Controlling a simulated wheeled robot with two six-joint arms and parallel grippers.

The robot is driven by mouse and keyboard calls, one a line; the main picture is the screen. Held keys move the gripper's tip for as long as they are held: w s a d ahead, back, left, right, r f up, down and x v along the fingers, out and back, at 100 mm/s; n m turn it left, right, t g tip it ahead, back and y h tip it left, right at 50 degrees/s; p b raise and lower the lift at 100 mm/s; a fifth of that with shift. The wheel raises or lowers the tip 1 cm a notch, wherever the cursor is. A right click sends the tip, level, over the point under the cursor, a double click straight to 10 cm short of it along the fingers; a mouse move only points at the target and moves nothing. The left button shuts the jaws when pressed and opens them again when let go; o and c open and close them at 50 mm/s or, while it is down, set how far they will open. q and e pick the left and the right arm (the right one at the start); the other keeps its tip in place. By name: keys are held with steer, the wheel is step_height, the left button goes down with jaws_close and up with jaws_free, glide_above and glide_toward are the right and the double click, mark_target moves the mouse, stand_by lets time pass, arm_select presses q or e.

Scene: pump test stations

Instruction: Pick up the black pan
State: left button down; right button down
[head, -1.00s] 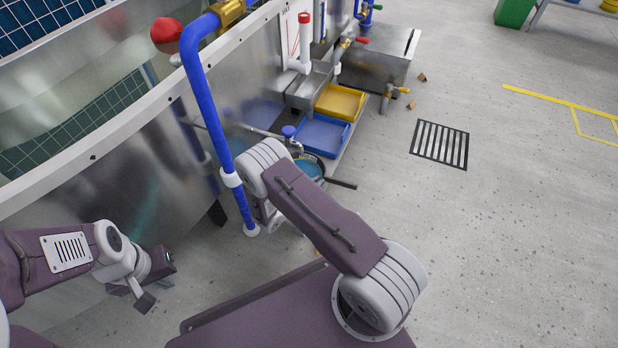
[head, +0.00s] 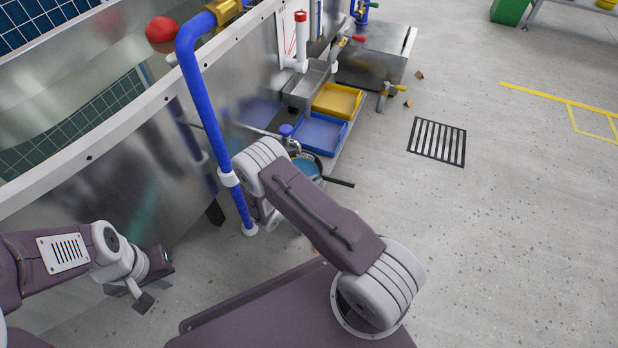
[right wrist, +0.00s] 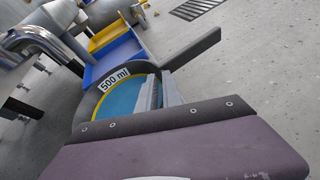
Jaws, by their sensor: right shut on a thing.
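The black pan (right wrist: 91,98) is round and dark-walled, with a blue inside, a yellow line and a "500 ml" label. Its straight dark handle (right wrist: 193,48) points to the upper right in the right wrist view. In the head view the handle (head: 339,182) sticks out past my right arm, which hides part of the pan. My right gripper (right wrist: 158,90) is shut on the pan; its light grey fingers overlap the blue inside, and the exact contact is unclear. My left gripper (head: 131,292) hangs away from the pan at lower left; its jaw opening is unclear.
A blue tray (head: 343,136) and a yellow tray (head: 357,103) lie just beyond the pan. An upright blue pipe (head: 208,110) stands left of my right arm, beside the metal tank wall (head: 120,165). The floor right of the pan is clear around a drain grate (head: 437,142).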

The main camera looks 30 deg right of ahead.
steer(key=d+r+p, duration=1.1)
steer(key=p, duration=0.1)
steer(key=shift+d, duration=0.35)
steer(key=shift+s+f, duration=0.1)
steer(key=shift+s, duration=0.05)
